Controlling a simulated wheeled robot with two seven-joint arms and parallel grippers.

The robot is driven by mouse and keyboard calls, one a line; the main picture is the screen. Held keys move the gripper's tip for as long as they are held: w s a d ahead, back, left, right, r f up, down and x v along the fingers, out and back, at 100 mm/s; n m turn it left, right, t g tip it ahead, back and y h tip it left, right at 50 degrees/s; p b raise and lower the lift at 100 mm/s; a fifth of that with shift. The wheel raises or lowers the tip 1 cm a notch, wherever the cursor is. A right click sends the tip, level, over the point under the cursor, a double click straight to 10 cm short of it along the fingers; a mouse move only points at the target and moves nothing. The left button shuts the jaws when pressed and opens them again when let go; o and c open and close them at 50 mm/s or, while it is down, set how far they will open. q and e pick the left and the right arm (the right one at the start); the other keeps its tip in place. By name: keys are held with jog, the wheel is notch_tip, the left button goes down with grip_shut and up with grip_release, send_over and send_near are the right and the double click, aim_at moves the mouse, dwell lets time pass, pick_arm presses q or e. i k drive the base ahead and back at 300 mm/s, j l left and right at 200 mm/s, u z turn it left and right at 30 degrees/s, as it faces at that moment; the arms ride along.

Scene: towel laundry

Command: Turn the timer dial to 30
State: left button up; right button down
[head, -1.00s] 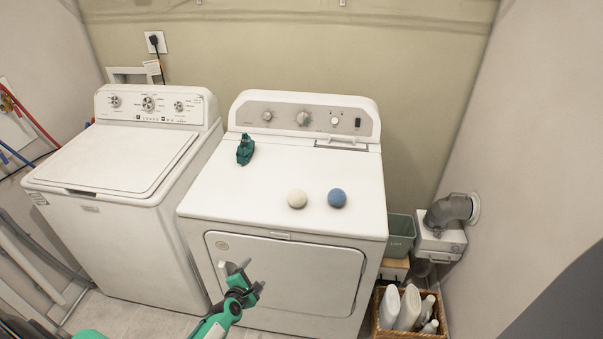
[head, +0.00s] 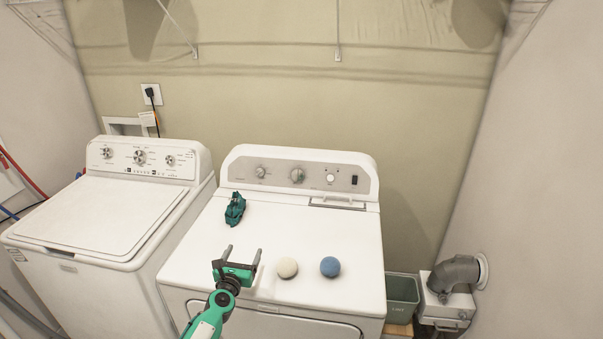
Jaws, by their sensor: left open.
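The dryer (head: 345,218) is the right-hand white machine, with a grey control panel along its back edge. The panel carries a large middle dial (head: 297,175), a smaller left knob (head: 260,172), a small white right knob (head: 330,178) and a dark switch (head: 354,181). The dial markings are too small to read, so I cannot tell which one is the timer or its setting. My left gripper (head: 243,252) is open and empty over the front left part of the dryer top, apart from the panel and dials. My right gripper is not in view.
A cream ball (head: 287,267) and a blue ball (head: 330,267) lie on the dryer top, right of my left gripper. A dark green crumpled item (head: 235,209) lies nearer the panel. The washer (head: 85,215) stands left; a green bin (head: 402,296) stands right.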

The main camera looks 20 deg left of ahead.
aim_at(298, 175)
jog(key=i, duration=1.15)
